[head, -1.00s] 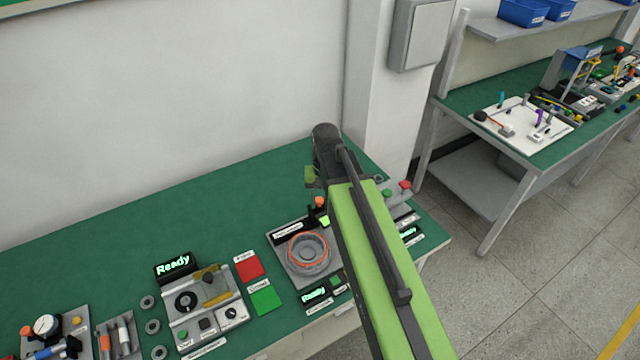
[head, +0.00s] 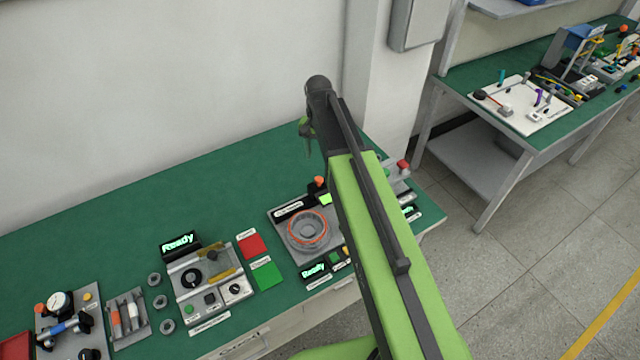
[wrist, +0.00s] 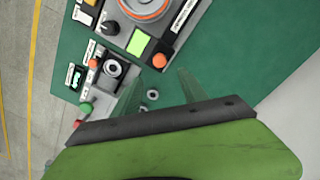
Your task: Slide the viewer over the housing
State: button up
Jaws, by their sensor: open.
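A round grey housing with an orange ring (head: 307,231) sits on a grey station plate left of my arm. Its edge shows at the top of the wrist view (wrist: 146,6). No part is clearly recognisable as the viewer; a small grey block with a dark round opening (wrist: 114,68), on the neighbouring station in the wrist view, may be it. My gripper (wrist: 159,82) is open and empty, above the back of the bench. In the head view my gripper (head: 306,132) is seen side-on, and my arm hides much of the right station.
The green bench (head: 230,180) is clear at the back. Left of the housing are red (head: 252,245) and green (head: 266,274) pads and a station with a Ready display (head: 180,242). A wall rises behind the bench.

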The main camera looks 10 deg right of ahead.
aim_at(319, 178)
notch_tip(319, 178, down, 11)
jog(key=b, duration=0.9)
jog(key=shift+f, duration=0.1)
grip_shut()
dwell(0.6)
